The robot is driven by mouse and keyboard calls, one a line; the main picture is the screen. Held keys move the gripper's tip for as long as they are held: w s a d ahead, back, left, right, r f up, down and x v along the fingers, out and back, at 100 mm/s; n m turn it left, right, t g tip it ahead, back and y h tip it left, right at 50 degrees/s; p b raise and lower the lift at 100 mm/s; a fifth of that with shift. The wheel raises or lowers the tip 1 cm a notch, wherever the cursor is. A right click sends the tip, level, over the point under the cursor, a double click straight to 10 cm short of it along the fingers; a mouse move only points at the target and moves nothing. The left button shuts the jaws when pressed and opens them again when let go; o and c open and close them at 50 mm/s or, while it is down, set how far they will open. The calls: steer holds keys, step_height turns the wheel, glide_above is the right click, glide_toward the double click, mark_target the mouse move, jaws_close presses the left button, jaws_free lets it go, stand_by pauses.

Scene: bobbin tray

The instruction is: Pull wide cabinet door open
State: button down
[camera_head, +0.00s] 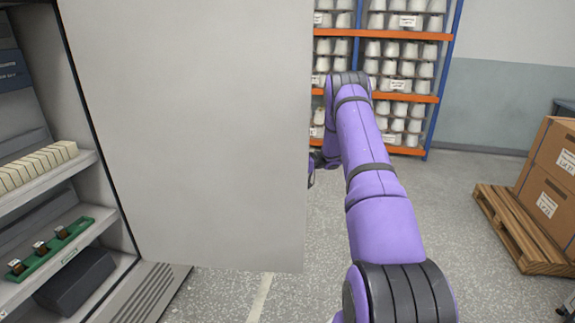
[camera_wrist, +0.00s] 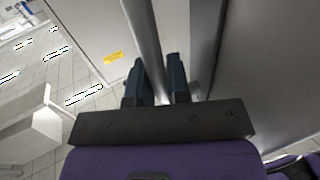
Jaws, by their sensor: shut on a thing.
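The wide cabinet door (camera_head: 200,130) is a plain light grey panel. It stands swung open from the cabinet (camera_head: 95,195) on the left, leaving the shelves exposed. In the wrist view, my gripper (camera_wrist: 160,82) has its two dark fingers closed on either side of a long grey bar, which looks like the door handle (camera_wrist: 144,40). In the head view, my purple arm reaches forward on the right, and its wrist end is partly hidden behind the door's free edge. The handle and fingertips are hidden there.
A rack (camera_head: 436,97) of white cones stands behind. A pallet (camera_head: 515,230) with cartons (camera_head: 550,180) is at right. The floor between is clear.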

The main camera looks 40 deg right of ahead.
steer(key=shift+w, duration=0.1)
steer(key=c, duration=1.1)
jaws_free()
steer(key=v, duration=1)
steer(key=shift+d, duration=0.35)
